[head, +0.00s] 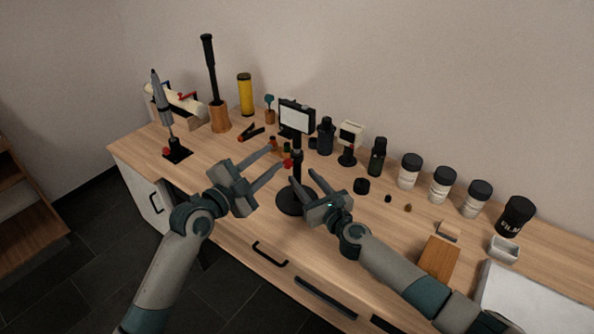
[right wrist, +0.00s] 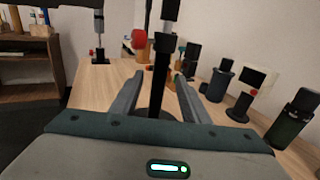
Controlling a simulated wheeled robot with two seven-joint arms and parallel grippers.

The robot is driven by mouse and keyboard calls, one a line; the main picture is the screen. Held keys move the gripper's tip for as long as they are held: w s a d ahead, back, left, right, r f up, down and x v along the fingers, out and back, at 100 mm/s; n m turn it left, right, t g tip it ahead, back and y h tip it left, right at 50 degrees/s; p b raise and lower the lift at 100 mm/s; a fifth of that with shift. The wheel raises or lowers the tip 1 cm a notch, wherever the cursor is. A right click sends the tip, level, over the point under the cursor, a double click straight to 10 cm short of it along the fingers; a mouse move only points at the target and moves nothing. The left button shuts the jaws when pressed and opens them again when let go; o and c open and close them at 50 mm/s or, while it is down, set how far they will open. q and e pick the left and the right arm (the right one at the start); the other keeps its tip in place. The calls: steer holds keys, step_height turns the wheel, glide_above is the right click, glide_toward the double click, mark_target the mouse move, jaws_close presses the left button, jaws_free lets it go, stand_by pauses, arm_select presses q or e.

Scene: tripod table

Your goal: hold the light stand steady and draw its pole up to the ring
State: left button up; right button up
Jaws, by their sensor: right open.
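The light stand has a flat lit panel (head: 296,119), a black pole (head: 297,158) and a round black base (head: 290,203) on the table. A red knob (head: 288,163) sits on the pole; the knob also shows in the right wrist view (right wrist: 139,40). I cannot make out the ring on the pole. My left gripper (head: 277,157) is open, its fingers pointing toward the pole near knob height from the left. My right gripper (head: 304,177) is open, low beside the pole. In the right wrist view, the pole (right wrist: 161,75) shows between its fingers; contact cannot be told.
Behind the stand are a black bottle (head: 325,136), a small white-headed device (head: 350,140) and a dark jar (head: 377,157). A grey pointed tool on a stand (head: 162,98) is at left. Several black-lidded canisters (head: 410,170) line the right. Bare tabletop (head: 225,155) lies left of the stand.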

mark_target(308, 133)
steer(key=shift+x, duration=2.55)
steer(key=shift+c, duration=0.4)
jaws_close()
arm_select(q)
steer(key=shift+o, duration=1)
steer(key=shift+w+d+n+g+h, duration=0.2)
steer(key=shift+w+n+g+h, duration=0.45)
steer(key=shift+n, duration=0.7)
steer(key=shift+w+d+n+g+h, duration=0.15)
steer(key=shift+w+n+g+h, duration=0.2)
steer(key=shift+w+n, duration=0.8)
steer(key=shift+w+d+n+g+h, duration=0.2)
steer(key=shift+w+n+g+h, duration=0.25)
steer(key=shift+n, duration=1.15)
steer(key=shift+w+d, duration=0.1)
steer(key=shift+w, duration=0.05)
steer(key=x, duration=1.1)
steer(key=shift+w+d, duration=0.25)
steer(key=shift+d, duration=0.05)
arm_select(e)
steer(key=shift+f, duration=0.1)
